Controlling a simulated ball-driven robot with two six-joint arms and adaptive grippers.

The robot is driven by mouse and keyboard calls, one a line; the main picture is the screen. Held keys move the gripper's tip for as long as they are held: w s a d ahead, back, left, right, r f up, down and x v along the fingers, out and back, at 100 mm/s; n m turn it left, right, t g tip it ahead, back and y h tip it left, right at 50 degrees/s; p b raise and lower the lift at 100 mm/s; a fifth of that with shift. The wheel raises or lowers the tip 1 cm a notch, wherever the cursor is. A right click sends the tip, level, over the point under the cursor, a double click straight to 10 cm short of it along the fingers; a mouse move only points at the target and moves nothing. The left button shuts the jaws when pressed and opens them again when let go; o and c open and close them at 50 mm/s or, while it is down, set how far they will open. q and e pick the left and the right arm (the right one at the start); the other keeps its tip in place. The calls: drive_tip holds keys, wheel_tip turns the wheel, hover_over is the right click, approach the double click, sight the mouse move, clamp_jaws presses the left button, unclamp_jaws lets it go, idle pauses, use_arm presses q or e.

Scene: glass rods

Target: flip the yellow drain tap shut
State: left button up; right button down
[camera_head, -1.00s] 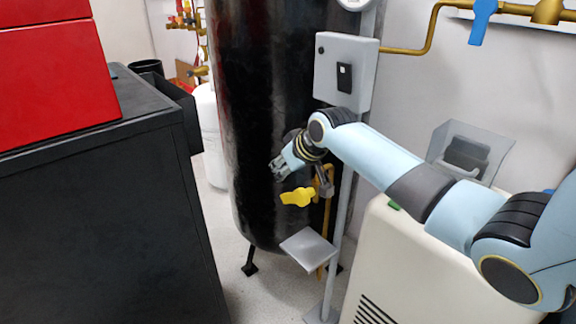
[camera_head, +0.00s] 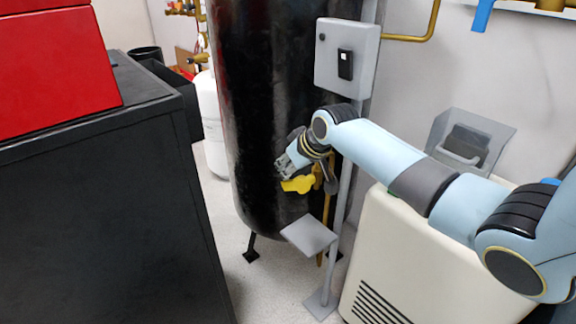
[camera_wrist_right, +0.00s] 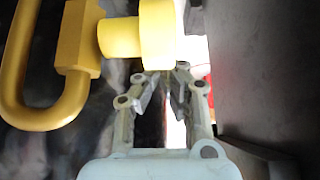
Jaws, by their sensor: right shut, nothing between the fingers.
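The yellow drain tap (camera_head: 299,185) is at the front of the black tank's lower part, beside a thin brass pipe. Its handle lies roughly sideways in the head view, pointing left. My right gripper (camera_head: 282,168) is shut and empty, just above the handle's left part. In the right wrist view the yellow tap (camera_wrist_right: 157,34) fills the upper middle, and the fingertips of my right gripper (camera_wrist_right: 167,78) are right at its lower edge. I cannot tell whether they touch it. My left gripper is not in view.
The black tank (camera_head: 262,90) stands behind the tap. A small grey plate (camera_head: 310,234) on a post is below it. A grey switch box (camera_head: 346,55) is above. A cream unit (camera_head: 400,255) stands to the right, a dark cabinet (camera_head: 100,210) to the left, with open floor between.

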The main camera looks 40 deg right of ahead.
sight(289, 184)
drive_tip(key=shift+f+g+p, duration=0.15)
drive_tip(key=shift+g+p, duration=0.25)
drive_tip(key=shift+p, duration=0.05)
drive_tip(key=shift+w+f+g+p, duration=0.2)
drive_tip(key=shift+f+g+p, duration=0.05)
drive_tip(key=shift+g+p, duration=0.5)
drive_tip(key=shift+f+g, duration=0.4)
drive_tip(key=shift+g, duration=0.45)
drive_tip(key=shift+f+g, duration=0.65)
drive_tip(key=shift+g, duration=0.25)
drive_tip(key=shift+s+f+g+h+b, duration=0.25)
drive_tip(key=shift+f+g+b, duration=0.2)
drive_tip(key=shift+g+b, duration=0.5)
drive_tip(key=shift+s+f+g, duration=0.2)
drive_tip(key=shift+f+g, duration=0.05)
drive_tip(key=shift+f, duration=0.05)
drive_tip(key=shift+s+f, duration=0.1)
drive_tip(key=shift+f, duration=0.05)
